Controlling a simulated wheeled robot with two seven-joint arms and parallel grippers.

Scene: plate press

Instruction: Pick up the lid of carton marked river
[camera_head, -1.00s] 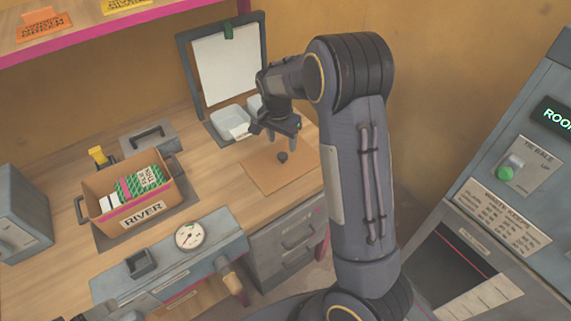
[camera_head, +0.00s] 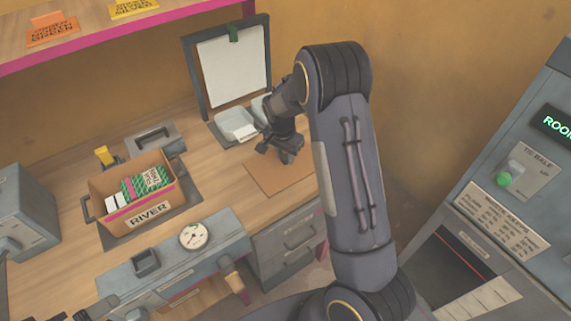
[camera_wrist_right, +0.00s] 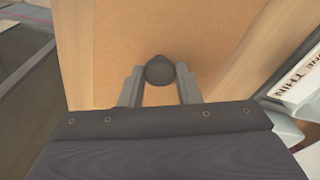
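The open cardboard carton (camera_head: 110,186) marked RIVER stands on the workbench at the left of the head view, with green-and-white and white packs inside. Its likely lid (camera_head: 267,181) is a flat tan cardboard panel lying on the bench to the right. A dark round knob (camera_wrist_right: 159,70) on the lid shows in the right wrist view. My right gripper (camera_head: 277,157) is low over the lid, its fingers either side of the knob. They look open; I cannot tell whether they touch it. The gripper hides the knob in the head view.
White trays (camera_head: 235,125) stand just behind my right gripper, below an upright framed board (camera_head: 233,72). A round dial (camera_head: 193,236) sits on the grey front unit. A grey box (camera_head: 25,212) stands at far left. A shelf (camera_head: 100,40) overhangs the back left.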

